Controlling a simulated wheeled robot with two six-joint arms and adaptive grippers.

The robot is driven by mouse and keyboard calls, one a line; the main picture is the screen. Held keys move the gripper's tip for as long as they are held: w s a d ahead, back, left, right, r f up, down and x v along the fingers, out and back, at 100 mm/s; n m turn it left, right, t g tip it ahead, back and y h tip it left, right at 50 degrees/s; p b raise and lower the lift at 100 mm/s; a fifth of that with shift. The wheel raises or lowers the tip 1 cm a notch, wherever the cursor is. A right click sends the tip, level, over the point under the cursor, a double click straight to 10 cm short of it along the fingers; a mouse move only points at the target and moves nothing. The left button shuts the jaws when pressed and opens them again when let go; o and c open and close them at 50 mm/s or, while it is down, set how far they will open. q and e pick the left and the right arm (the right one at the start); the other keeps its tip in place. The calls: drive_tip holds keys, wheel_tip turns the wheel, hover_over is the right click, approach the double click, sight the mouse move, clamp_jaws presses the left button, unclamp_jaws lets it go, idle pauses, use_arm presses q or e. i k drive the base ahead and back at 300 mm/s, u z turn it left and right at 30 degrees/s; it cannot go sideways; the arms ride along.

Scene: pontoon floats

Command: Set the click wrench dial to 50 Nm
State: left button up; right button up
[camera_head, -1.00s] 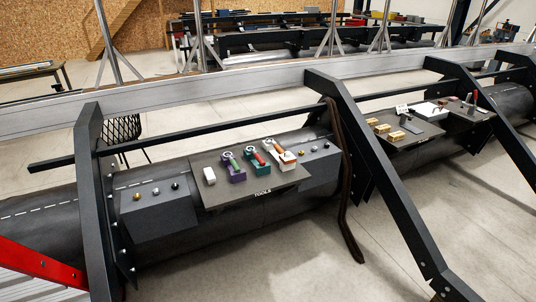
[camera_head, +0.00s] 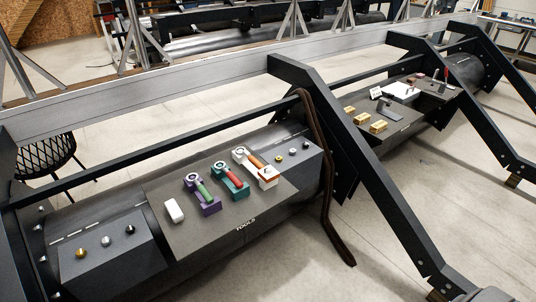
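Three hand tools lie in coloured holders on the dark board marked TOOLS (camera_head: 228,246). A green-handled tool (camera_head: 201,190) sits in a purple holder, a red-handled tool (camera_head: 232,177) in a teal holder, and an orange-handled tool (camera_head: 256,159) in a white holder. Each has a round head at its upper left end. I cannot tell which one is the click wrench, and no dial reading is legible. Neither of my grippers is in view.
A white block (camera_head: 174,211) lies left of the tools. Side panels carry small knobs (camera_head: 106,242). A slanted black beam (camera_head: 375,170) and a dark hanging strap (camera_head: 325,190) stand right of the board. Another board (camera_head: 405,125) holds yellowish blocks (camera_head: 379,126). Pale floor lies clear in front at right.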

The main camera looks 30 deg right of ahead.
sight(268, 169)
drive_tip(key=z, duration=0.6)
drive_tip(key=i, duration=0.85)
drive_tip(key=z, duration=0.7)
